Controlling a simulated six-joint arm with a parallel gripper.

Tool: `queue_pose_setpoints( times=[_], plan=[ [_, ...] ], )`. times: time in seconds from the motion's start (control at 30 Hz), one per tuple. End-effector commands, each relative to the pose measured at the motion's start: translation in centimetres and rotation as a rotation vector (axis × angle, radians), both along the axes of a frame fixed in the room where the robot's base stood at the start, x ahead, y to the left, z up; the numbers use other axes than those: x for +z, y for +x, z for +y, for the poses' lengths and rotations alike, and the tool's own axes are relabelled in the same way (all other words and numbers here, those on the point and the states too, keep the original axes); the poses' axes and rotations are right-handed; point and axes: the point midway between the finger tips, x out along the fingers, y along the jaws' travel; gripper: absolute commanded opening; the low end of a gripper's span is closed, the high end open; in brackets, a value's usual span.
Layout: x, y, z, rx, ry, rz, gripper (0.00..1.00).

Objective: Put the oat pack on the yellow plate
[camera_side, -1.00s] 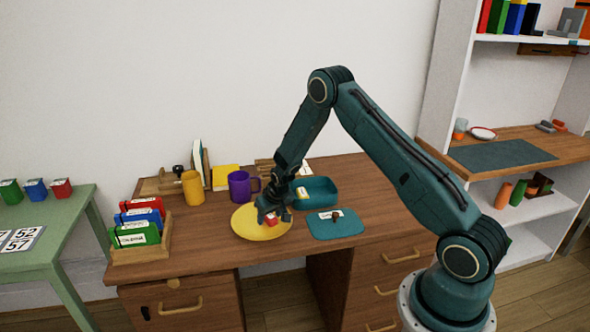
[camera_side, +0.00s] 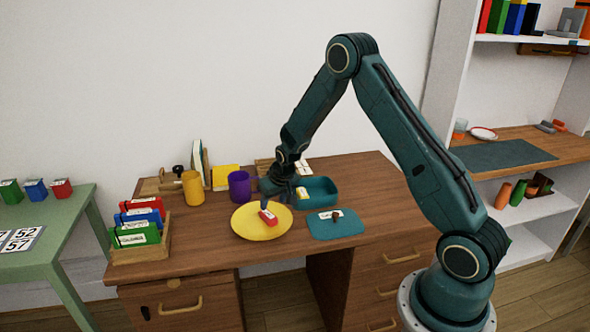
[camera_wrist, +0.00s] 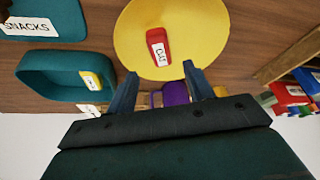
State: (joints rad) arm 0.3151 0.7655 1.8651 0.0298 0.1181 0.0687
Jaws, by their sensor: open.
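The oat pack (camera_side: 268,217) is a small red block with a white label. It lies on the yellow plate (camera_side: 245,222), near the plate's middle. In the wrist view the oat pack (camera_wrist: 158,47) lies on the yellow plate (camera_wrist: 200,30), its label partly readable. My gripper (camera_side: 277,190) is above the back right of the plate, apart from the pack. In the wrist view my gripper (camera_wrist: 158,80) has its two fingers spread wide, with nothing held between them.
A teal tray (camera_side: 322,198) holding a yellow pack stands right of the plate. A teal mat (camera_side: 345,229) labelled SNACKS lies in front of it. A purple mug (camera_side: 239,186) and a yellow mug (camera_side: 193,188) stand behind. A wooden file rack (camera_side: 135,254) is at left.

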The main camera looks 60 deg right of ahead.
Motion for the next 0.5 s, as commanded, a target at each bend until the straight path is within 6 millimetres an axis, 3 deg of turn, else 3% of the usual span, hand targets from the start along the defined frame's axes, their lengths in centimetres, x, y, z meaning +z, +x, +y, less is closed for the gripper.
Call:
queue_pose_setpoints(
  times=[0.2, 0.5],
  plan=[
    [2.5, -1.0, 0.4, 0.000, 0.000, -0.001, 0.52],
    [4.2, -1.6, 0.7, 0.000, 0.000, 0.001, 0.52]
  ],
)
